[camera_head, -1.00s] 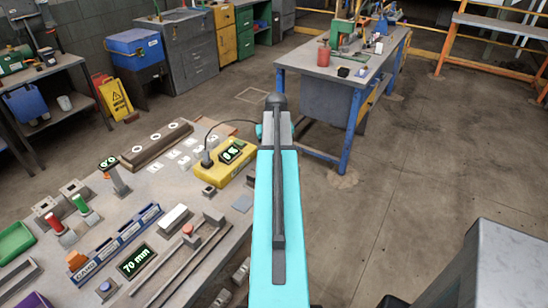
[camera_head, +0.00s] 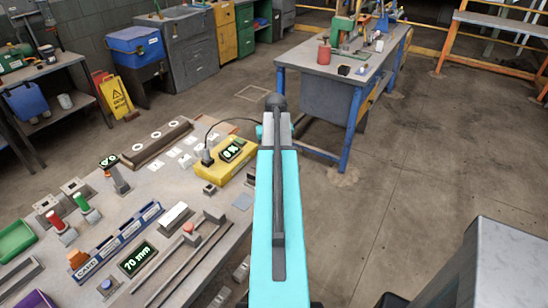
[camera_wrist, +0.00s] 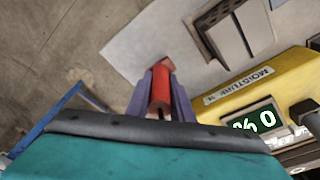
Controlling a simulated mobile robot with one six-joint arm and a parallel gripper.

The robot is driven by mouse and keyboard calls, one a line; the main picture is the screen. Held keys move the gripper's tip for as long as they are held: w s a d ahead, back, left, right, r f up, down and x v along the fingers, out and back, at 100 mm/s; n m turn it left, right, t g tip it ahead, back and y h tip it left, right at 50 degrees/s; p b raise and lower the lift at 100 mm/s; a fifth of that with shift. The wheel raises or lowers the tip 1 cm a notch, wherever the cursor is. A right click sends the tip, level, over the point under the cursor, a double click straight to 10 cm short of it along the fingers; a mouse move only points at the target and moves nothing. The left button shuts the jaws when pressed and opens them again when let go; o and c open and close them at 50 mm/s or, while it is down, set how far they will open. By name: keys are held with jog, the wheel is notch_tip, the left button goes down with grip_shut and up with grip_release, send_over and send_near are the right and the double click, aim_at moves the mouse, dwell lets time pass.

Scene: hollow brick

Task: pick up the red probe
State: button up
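A red cylinder, seemingly the red probe (camera_wrist: 160,85), shows in the wrist view with its near end facing the camera. Its far end meets a small red block shape over the pale bench surface. The two purple-grey fingers of my gripper (camera_wrist: 162,92) flank the cylinder closely, one on each side. I cannot tell whether they press on it or whether it rests on the bench. In the head view my turquoise arm hides the gripper and this cylinder. Another red upright piece (camera_head: 56,221) stands in a grey holder at the bench's left.
A yellow moisture meter (camera_head: 225,158) with a dark cable sits left of my arm; it also shows close by in the wrist view (camera_wrist: 240,100). Gauges, blocks and a green tray (camera_head: 14,240) crowd the bench (camera_head: 160,185). A blue-legged workbench (camera_head: 350,130) stands beyond open floor.

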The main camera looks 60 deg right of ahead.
grip_shut()
jog(key=shift+r, duration=0.2)
jog(key=shift+r+b, duration=0.7)
jog(key=shift+r, duration=0.6)
jog(key=shift+s+r, duration=0.2)
jog(key=shift+r, duration=0.05)
jog(key=s+a+b, duration=0.2)
jog(key=s, duration=0.5)
jog(key=s+a+r+b, duration=0.1)
jog(key=s+a+b, duration=0.1)
jog(key=s, duration=0.6)
jog(key=shift+a+r, duration=0.25)
jog(key=shift+a, duration=0.15)
